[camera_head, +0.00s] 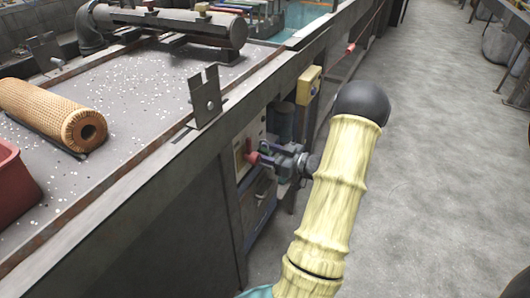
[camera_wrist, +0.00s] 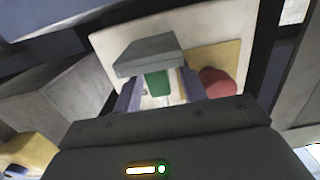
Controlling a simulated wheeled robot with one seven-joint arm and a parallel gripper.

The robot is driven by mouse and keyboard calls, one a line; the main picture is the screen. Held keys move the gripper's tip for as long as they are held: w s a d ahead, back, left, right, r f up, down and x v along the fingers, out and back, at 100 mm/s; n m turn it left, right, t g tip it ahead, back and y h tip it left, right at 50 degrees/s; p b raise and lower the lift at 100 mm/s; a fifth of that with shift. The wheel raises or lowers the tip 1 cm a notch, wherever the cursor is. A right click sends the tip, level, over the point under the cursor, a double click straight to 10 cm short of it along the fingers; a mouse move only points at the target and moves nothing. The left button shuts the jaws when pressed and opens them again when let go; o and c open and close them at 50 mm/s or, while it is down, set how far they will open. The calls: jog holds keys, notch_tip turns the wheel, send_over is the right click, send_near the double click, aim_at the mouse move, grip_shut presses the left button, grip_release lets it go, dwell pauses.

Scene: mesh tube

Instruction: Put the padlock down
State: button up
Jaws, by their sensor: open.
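My gripper (camera_head: 270,157) is open beside a pale control panel (camera_head: 242,158) on the side of the workbench. In the wrist view, its two bluish fingers (camera_wrist: 160,92) stand apart in front of the panel (camera_wrist: 110,42). A green part (camera_wrist: 157,84) shows between them, and I cannot tell whether it touches them. A grey block (camera_wrist: 148,55) is just beyond the fingertips. A red round knob (camera_wrist: 217,82) is to the right of the fingers; it also shows in the head view (camera_head: 252,158). I cannot make out a padlock for certain.
The workbench top (camera_head: 140,110) holds a woven mesh roll (camera_head: 50,112), a red bin (camera_head: 12,185) and a dark pipe fixture (camera_head: 180,28). An upright metal bracket (camera_head: 205,97) stands on its edge. A yellow box (camera_head: 309,85) is on the bench side. The grey floor (camera_head: 440,150) at right is clear.

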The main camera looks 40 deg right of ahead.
jog(key=p+v, duration=0.2)
jog(key=v, duration=0.9)
jog(key=shift+s, duration=0.3)
jog(key=shift+w, duration=0.1)
jog(key=shift+c, duration=0.9)
